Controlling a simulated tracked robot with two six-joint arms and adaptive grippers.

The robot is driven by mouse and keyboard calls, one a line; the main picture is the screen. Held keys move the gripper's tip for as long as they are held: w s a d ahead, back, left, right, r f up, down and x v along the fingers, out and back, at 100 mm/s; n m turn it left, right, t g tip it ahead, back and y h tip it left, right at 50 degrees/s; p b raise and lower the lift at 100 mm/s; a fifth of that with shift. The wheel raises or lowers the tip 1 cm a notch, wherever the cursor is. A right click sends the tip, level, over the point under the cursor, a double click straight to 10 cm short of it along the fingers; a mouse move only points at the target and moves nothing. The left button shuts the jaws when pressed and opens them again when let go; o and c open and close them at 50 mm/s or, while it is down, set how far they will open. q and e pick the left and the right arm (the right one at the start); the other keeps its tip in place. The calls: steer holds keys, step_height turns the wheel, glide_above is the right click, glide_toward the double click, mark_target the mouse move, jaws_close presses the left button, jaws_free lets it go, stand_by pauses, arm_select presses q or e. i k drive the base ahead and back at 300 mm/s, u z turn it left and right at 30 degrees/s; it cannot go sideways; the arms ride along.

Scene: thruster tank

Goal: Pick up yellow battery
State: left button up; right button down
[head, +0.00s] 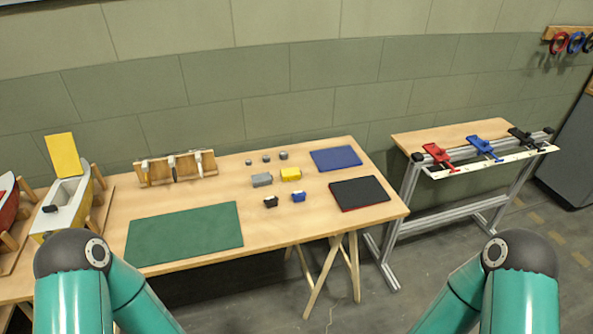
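The yellow battery (291,175) is a small block on the wooden table (265,240), right of a similar grey block (262,180). Nothing touches it from above. My two teal arms show at the bottom left and bottom right, but neither gripper is in the picture. Both visible arm parts are in front of the table, well apart from the battery.
A small blue part (298,197) and a black part (270,201) sit just in front of the battery. Several small grey pieces lie behind it. A green mat (185,233), blue mat (336,158) and black mat (358,194) lie around. A wooden rack (175,168) stands at the back.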

mark_target(294, 173)
steer(key=i, duration=0.75)
steer(key=u, duration=1.9)
steer(key=k, duration=0.2)
steer(key=z, duration=0.9)
